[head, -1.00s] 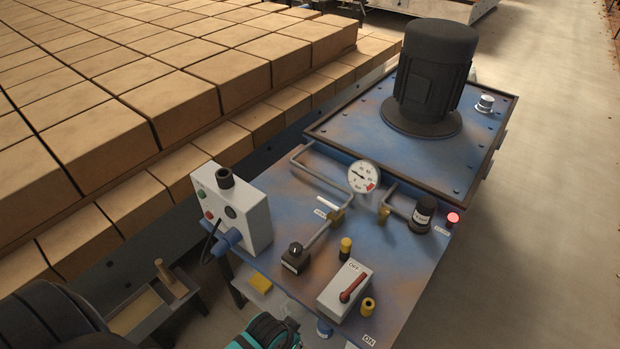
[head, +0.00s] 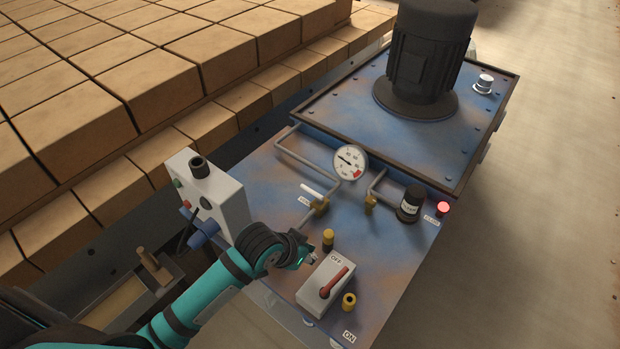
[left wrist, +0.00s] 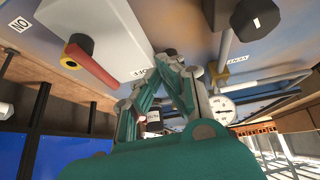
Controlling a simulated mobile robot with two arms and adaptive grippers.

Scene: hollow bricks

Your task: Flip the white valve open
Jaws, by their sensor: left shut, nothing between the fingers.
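The white valve's lever (head: 311,190) lies over the blue panel beside its brass body (head: 320,206) and a small label, left of the pressure gauge. In the left wrist view the brass body (left wrist: 219,74) shows near a VENT label, with a pale lever (left wrist: 262,83) running off to the right. My left gripper (head: 306,260) is shut and empty, above the panel's near part. It is beside the grey switch box, nearer to me than the valve and apart from it. In the left wrist view its fingers (left wrist: 170,62) are together. My right gripper is not in view.
The grey OFF/ON switch box (head: 318,275) with a red lever stands just right of my gripper. A white control box (head: 215,190) stands left.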

